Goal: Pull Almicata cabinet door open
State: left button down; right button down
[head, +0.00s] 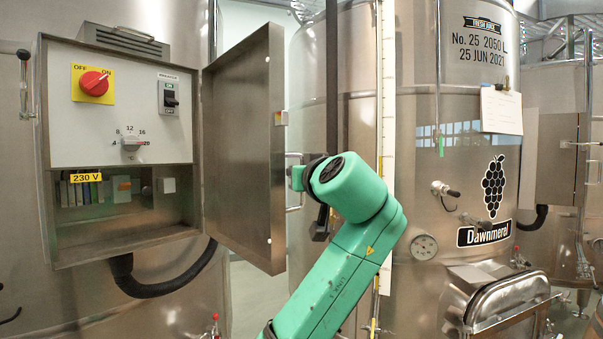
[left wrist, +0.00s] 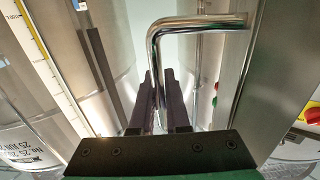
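A steel control cabinet (head: 120,215) on the left vat stands open in the head view, its switches and shelf showing. Its door (head: 243,150) is hinged on the right side of the box and swung well out. No name Almicata is readable. The bent, shiny door handle (left wrist: 200,24) shows in the left wrist view. My left gripper (left wrist: 158,88) has its dark fingers on either side of the handle's bar, close against it. In the head view my green left arm reaches up to the door's outer side, and the fingertips are mostly hidden. My right gripper is out of view.
Right of the door stands a vat labelled Dawnmerel (head: 485,235), with a clipboard (head: 501,110), a gauge (head: 424,247) and a protruding hatch (head: 500,305). A black hose (head: 165,288) hangs below the cabinet. A narrow gap lies between the vats behind the door.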

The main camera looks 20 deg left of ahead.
pick_arm(q)
jog(key=c, duration=1)
grip_release()
jog(key=shift+a, duration=0.15)
jog(key=shift+o, duration=0.4)
jog(key=shift+a+f, duration=0.1)
jog(key=shift+a, duration=0.35)
jog(key=b+v, duration=0.7)
jog(key=v, duration=0.7)
jog(key=shift+s+d, duration=0.25)
jog(key=shift+w+a, duration=0.1)
